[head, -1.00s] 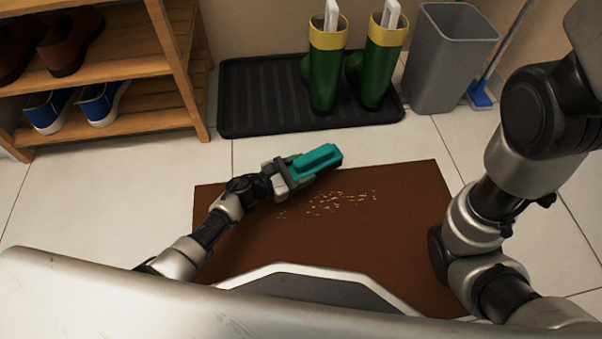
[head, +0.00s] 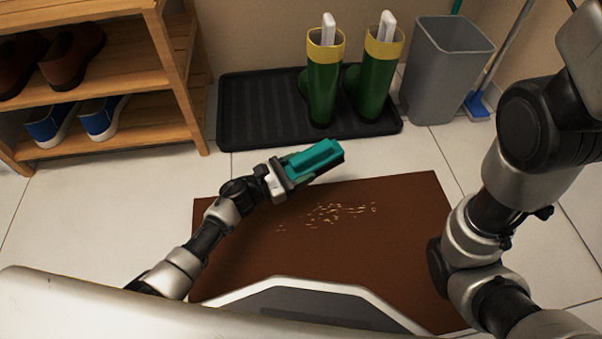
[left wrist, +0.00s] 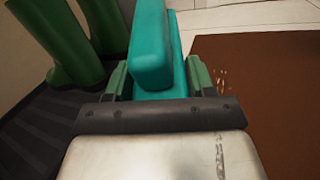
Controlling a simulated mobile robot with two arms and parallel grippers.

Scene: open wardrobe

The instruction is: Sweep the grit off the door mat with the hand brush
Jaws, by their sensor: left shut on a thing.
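The brown door mat (head: 400,240) lies on the tiled floor in front of me. Pale grit (head: 335,212) is scattered in a patch on its far middle part. My left gripper (head: 284,178) is shut on the teal hand brush (head: 314,158), at the mat's far edge, left of and beyond the grit. I cannot tell whether the brush touches the floor. The left wrist view shows the brush (left wrist: 152,50) between the fingers, with the mat (left wrist: 270,90) and a little grit (left wrist: 223,80) to its right. My right arm is at the right; its gripper is out of view.
A black boot tray (head: 255,115) with green boots (head: 323,85) stands beyond the mat. A grey bin (head: 440,75) and a blue-headed mop or broom (head: 478,105) are at the back right. A wooden shoe rack (head: 130,105) stands at the left. Bare tiles lie between.

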